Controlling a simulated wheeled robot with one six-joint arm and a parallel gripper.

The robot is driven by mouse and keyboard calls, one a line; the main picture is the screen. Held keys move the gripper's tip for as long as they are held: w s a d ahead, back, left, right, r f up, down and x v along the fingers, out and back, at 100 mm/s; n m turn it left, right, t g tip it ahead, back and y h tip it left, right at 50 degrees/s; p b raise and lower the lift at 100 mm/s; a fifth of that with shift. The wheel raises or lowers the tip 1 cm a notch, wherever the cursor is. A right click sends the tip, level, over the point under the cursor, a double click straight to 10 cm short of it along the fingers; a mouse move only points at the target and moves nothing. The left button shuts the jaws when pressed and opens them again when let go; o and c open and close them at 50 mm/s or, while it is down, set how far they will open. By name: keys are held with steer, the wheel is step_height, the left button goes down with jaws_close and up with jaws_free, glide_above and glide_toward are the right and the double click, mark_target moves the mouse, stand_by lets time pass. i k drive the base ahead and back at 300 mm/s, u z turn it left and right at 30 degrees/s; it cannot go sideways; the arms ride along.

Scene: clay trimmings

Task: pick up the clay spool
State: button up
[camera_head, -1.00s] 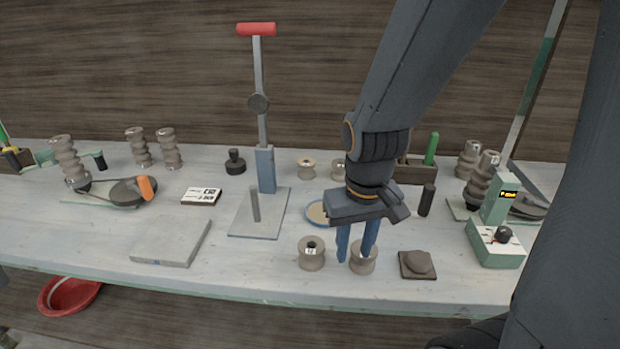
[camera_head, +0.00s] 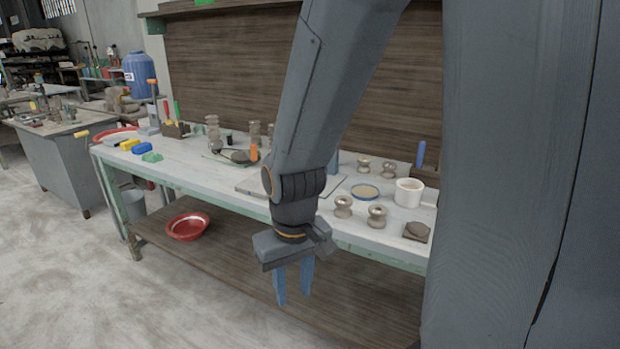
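Two small grey-brown clay spools stand upright near the front edge of the workbench (camera_head: 178,165): a left one (camera_head: 343,206) and a right one (camera_head: 377,215). Two similar spools, a left one (camera_head: 363,166) and a right one (camera_head: 389,168), stand further back. I cannot tell which is meant by the task. My gripper (camera_head: 293,295) hangs in front of the bench's front edge, to the left of the near spools in the picture and apart from them. Its blue fingers point down, parted, with nothing between them.
A blue-rimmed disc (camera_head: 365,192), a white mug (camera_head: 408,192) and a dark clay lump on a tile (camera_head: 416,232) are near the spools. A red basin (camera_head: 187,226) sits on the lower shelf (camera_head: 250,255). Open floor lies at left.

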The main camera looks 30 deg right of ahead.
mark_target(364, 161)
steer(key=u, duration=0.15)
steer(key=k, duration=0.35)
steer(key=u, duration=0.65)
steer(key=i, duration=1.05)
steer(key=z, duration=1.05)
steer(key=i, duration=0.7)
steer(key=z, duration=1.2)
steer(key=i, duration=0.7)
steer(key=z, duration=0.05)
